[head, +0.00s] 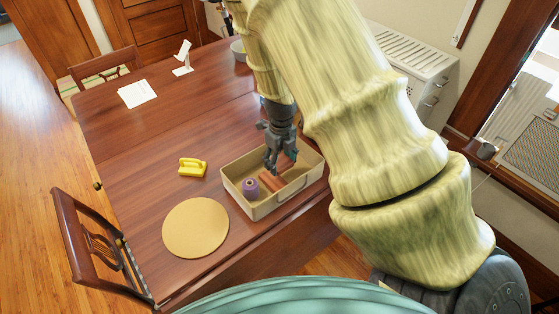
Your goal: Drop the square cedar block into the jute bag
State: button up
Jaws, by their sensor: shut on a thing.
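My gripper (271,167) points down into a tan bin (263,213) near the table's front right edge. Its fingers are shut on a reddish-brown wooden block, apparently the square cedar block (287,160), partly hidden by the fingers. A second reddish-brown block (271,182) lies in the bin just below the fingertips. The two are close together, and their exact shapes are hard to tell. I see no thing that is clearly a jute bag.
A purple spool-like thing (250,187) is in the bin, left of the blocks. A yellow brush-like thing (193,167) and a round tan mat (196,228) lie on the table (140,180) to the left. White paper (137,93) lies farther back. Chairs (92,240) stand alongside.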

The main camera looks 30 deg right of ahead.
aim_at(281, 162)
jog(key=o, duration=1.1)
jog(key=shift+r, duration=0.15)
notch_tip(281, 162, up, 12)
jog(key=shift+f, duration=0.15)
